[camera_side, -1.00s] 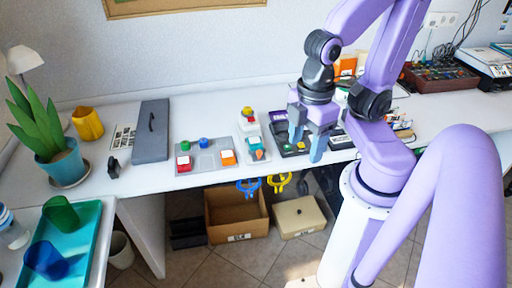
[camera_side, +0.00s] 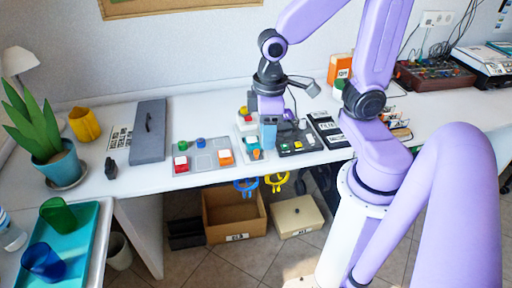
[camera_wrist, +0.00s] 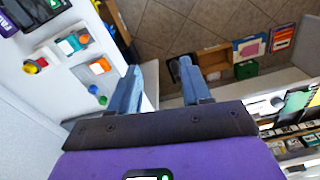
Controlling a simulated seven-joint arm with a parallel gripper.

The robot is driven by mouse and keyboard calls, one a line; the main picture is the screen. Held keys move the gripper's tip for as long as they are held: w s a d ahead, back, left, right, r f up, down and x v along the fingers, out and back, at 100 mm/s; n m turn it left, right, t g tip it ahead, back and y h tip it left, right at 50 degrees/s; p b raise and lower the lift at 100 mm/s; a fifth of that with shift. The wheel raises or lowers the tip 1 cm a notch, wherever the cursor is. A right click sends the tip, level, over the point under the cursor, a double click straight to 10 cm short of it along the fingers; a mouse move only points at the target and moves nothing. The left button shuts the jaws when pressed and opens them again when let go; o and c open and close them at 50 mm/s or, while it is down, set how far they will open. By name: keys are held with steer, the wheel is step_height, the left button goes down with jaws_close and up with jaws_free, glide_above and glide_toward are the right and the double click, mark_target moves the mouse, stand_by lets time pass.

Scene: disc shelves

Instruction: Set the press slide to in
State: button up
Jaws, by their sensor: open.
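My gripper (camera_side: 268,132) hangs over the pale narrow panel (camera_side: 243,148) on the white table in the side view. Its fingers are apart and hold nothing; they also show in the wrist view (camera_wrist: 160,85). The pale panel carries a red knob, a teal block and an orange piece (camera_side: 256,154). A dark panel (camera_side: 310,148) with small yellow and green pieces lies just to its right. A grey tray (camera_side: 208,146) with red, blue, green and orange pieces lies to the left. I cannot tell which piece is the press slide, or its setting. My gripper partly hides the pale panel.
A grey flat case (camera_side: 151,130) and a yellow cup (camera_side: 85,124) stand farther left. Orange boxes (camera_side: 339,70) stand behind on the right. Blue and yellow hooks (camera_side: 276,182) hang at the table's front edge, above a cardboard box (camera_side: 232,222).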

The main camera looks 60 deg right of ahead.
steer(key=w+d+f+m, duration=0.4)
steer(key=w+d+m, duration=0.35)
steer(key=w, duration=0.25)
steer(key=m, duration=0.5)
glide_above(256, 150)
step_height(256, 150, down, 5)
step_height(256, 150, down, 17)
steer(key=shift+s+a+r, duration=0.1)
steer(key=shift+r, duration=0.1)
jaws_close()
